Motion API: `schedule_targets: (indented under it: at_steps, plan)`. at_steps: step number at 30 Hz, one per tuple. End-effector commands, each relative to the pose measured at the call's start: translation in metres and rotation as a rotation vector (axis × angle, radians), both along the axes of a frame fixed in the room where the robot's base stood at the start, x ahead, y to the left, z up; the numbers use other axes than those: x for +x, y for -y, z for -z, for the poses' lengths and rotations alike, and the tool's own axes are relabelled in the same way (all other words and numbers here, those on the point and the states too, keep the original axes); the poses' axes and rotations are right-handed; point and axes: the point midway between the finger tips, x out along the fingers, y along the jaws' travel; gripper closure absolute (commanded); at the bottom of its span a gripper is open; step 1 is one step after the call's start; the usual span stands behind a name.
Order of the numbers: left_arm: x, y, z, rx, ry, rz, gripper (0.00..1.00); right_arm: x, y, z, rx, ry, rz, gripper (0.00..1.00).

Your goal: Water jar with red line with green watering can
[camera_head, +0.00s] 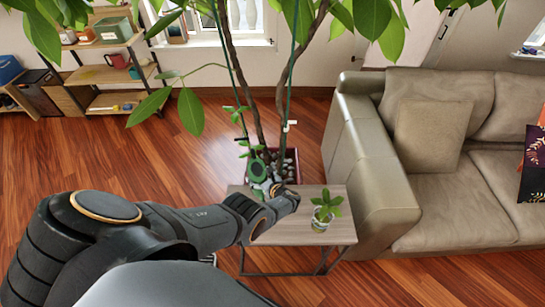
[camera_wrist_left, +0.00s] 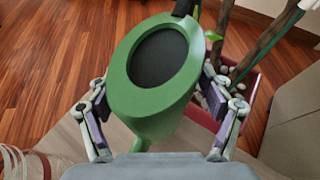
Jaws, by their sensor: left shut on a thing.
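The green watering can (camera_head: 257,168) is held by my left gripper (camera_head: 268,187) above the far left part of the small side table (camera_head: 290,236). In the left wrist view the can (camera_wrist_left: 128,100) sits between the two fingers (camera_wrist_left: 153,100), with its dark round opening showing. A clear jar (camera_head: 320,224) with a leafy green plant stands on the table, to the right of the gripper. The jar's red line cannot be made out in the head view. A rounded, red-striped object (camera_wrist_left: 22,163), cut off at the lower left of the left wrist view, may be this jar.
A large potted tree (camera_head: 280,80) rises behind the table, its leaves hanging across the upper view. A beige sofa (camera_head: 400,190) stands close to the table's right side. Shelves (camera_head: 108,75) hold several things at the back left. Wooden floor lies open at left.

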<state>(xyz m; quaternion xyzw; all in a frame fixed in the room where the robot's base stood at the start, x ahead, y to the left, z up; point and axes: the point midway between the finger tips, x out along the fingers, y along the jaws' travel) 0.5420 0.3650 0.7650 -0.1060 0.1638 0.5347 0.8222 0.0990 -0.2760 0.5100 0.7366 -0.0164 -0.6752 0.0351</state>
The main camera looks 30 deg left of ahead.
Motion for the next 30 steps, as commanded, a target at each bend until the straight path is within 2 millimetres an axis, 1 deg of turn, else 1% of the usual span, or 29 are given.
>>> schedule_targets:
  at_steps: [3,8,11,14,18,20,24,30]
  plan:
    - [0.015,-0.005,0.001,0.004,0.004,0.094,0.58,-0.003,-0.006,0.002,0.007,-0.004,0.003,0.60]
    - [0.028,-0.007,0.003,0.004,0.004,0.180,0.58,0.002,-0.004,0.009,0.004,0.004,0.001,0.60]
    - [0.040,-0.008,0.001,0.005,0.006,0.262,0.58,0.007,-0.001,0.014,0.001,0.011,0.000,0.60]
    - [0.054,-0.007,-0.005,0.007,0.007,0.374,0.58,0.010,0.001,0.021,-0.002,0.015,-0.001,0.60]
    - [0.076,-0.001,-0.023,0.007,0.009,0.565,0.58,0.010,0.004,0.031,-0.005,0.016,-0.002,0.60]
    - [0.082,0.003,-0.032,0.004,0.009,0.626,0.58,0.010,0.004,0.033,-0.005,0.016,-0.002,0.60]
    - [0.088,0.009,-0.042,0.003,0.006,0.695,0.58,0.009,0.004,0.034,-0.005,0.015,-0.003,0.60]
    - [0.090,0.011,-0.045,0.003,0.005,0.714,0.58,0.009,0.004,0.035,-0.005,0.014,-0.003,0.60]
